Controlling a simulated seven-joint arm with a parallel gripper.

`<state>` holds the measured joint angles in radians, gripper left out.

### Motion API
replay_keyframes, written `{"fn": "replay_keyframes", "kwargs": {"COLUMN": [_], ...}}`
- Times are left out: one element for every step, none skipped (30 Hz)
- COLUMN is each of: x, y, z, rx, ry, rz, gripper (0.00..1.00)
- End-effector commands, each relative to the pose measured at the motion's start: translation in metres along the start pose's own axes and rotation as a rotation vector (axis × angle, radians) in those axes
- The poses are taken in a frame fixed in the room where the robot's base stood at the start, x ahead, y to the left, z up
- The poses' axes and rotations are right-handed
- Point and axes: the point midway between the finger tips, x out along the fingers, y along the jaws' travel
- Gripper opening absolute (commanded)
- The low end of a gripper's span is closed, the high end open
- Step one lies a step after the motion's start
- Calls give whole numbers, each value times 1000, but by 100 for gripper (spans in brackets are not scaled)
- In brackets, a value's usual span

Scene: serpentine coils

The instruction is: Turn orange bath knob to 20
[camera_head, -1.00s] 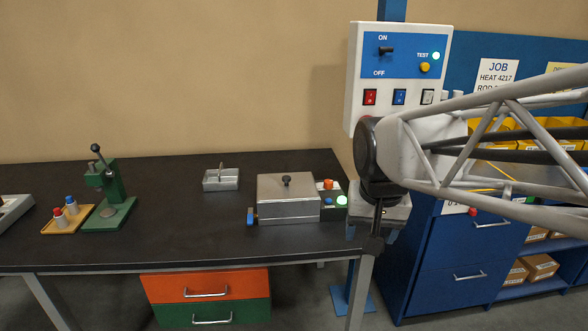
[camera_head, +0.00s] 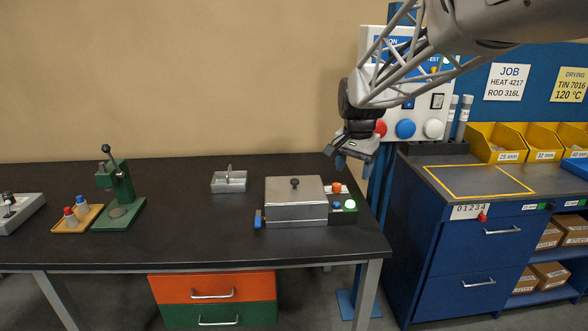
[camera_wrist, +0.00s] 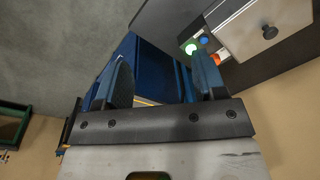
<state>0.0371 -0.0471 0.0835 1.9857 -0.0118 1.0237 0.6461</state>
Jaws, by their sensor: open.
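The orange bath knob (camera_head: 336,187) stands on the dark control panel at the right end of the silver bath, beside a blue knob (camera_head: 337,204) and a lit green lamp (camera_head: 350,204). In the wrist view the orange knob (camera_wrist: 215,59) shows just right of the right finger, near the lit lamp (camera_wrist: 191,48). My gripper (camera_head: 350,160) is open and empty, above and to the right of the knob, apart from it. In the wrist view its two blue fingers (camera_wrist: 163,85) stand wide apart. The knob's scale is too small to read.
The silver bath with its lid (camera_head: 296,200) is left of the panel. A small metal tray (camera_head: 229,182) and a green press (camera_head: 119,195) stand farther left on the black table (camera_head: 190,230). A wall switch box (camera_head: 436,113) and blue cabinet (camera_head: 460,235) are to the right.

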Motion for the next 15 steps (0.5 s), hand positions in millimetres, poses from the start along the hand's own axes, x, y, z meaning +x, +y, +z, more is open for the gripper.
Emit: {"fn": "replay_keyframes", "kwargs": {"x": [5,7,10,13,15,19,21,24,28,31,34,38,42,45,50], "y": [-7,-11,-17,-21,-25,-30,-34,-38,-43,-47,-51,-56,-60,-63,-68], "z": [-11,-17,-25,-31,-37,-45,-51,-57,-65,-71,-77,-84,-90,-96,-104], "rx": [20,33,51,65,77,96,109,123,140,154,167,185,199,212,230], "ry": [-5,-7,-9,-12,-13,-17,-18,-21,-24,-25,-28,-30,-32,-34,-36], "rz": [4,6,8,10,11,15,16,18,21,23,26,28,30,32,35], "gripper": [64,64,64,64,64,64,64,64,64,64,64,64,64,64,64]}}
